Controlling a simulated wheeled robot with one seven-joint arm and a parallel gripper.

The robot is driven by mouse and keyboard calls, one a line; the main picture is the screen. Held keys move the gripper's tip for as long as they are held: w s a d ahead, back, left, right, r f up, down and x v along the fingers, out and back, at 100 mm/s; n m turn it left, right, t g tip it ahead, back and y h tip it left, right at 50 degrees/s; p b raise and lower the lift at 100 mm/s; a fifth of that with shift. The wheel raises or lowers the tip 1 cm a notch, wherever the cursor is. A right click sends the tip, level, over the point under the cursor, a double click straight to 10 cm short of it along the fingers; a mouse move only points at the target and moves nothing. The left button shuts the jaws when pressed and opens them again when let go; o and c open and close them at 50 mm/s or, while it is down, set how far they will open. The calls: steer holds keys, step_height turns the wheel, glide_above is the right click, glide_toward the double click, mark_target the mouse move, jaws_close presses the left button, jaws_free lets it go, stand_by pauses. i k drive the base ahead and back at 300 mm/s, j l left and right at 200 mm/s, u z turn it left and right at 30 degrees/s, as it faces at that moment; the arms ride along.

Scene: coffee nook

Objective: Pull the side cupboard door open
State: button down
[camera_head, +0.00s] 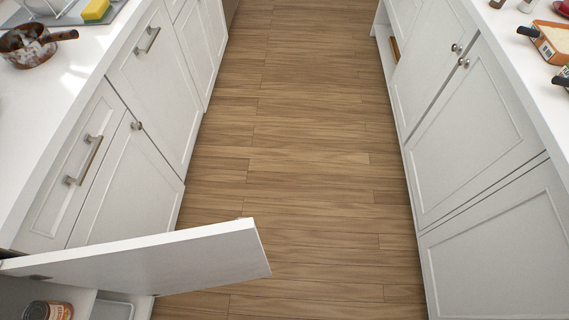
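A white cupboard door (165,262) at the lower left stands swung out from the left counter, over the wooden floor. The open cupboard behind it shows white shelves, with a tin can (47,310) and a pale tray (112,309) at the bottom edge of the picture. The door's handle is not visible. My gripper is not in this view. I cannot tell from the picture whether this door is the one the task calls the side cupboard door.
The wooden floor (300,150) between the two counters is clear. A brown pan (28,46) and a yellow sponge (95,10) are on the left counter. Closed white cupboards (470,140) line the right, with an orange dish (551,42) on top.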

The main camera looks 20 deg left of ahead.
mark_target(201, 258)
steer(key=i+u, duration=0.1)
steer(key=i, duration=0.55)
steer(key=i+l+u, duration=0.1)
steer(key=i, duration=0.55)
steer(key=i+l+u, duration=0.1)
steer(key=i+l, duration=0.15)
steer(key=i, duration=0.35)
steer(key=i+u, duration=0.25)
steer(key=i, duration=0.6)
steer(key=i+l+u, duration=0.1)
steer(key=i+u, duration=0.15)
steer(key=i, duration=0.65)
steer(key=i+j, duration=0.1)
steer(key=i, duration=0.25)
steer(key=i+j+u, duration=0.1)
steer(key=i, duration=0.3)
steer(key=i+l+u, duration=0.1)
steer(key=u, duration=1.3)
steer(key=l+u, duration=0.15)
steer(key=u, duration=0.8)
steer(key=l+u, duration=0.15)
steer(key=u, duration=0.85)
steer(key=l+u, duration=0.1)
steer(key=u, duration=0.4)
steer(key=k, duration=0.05)
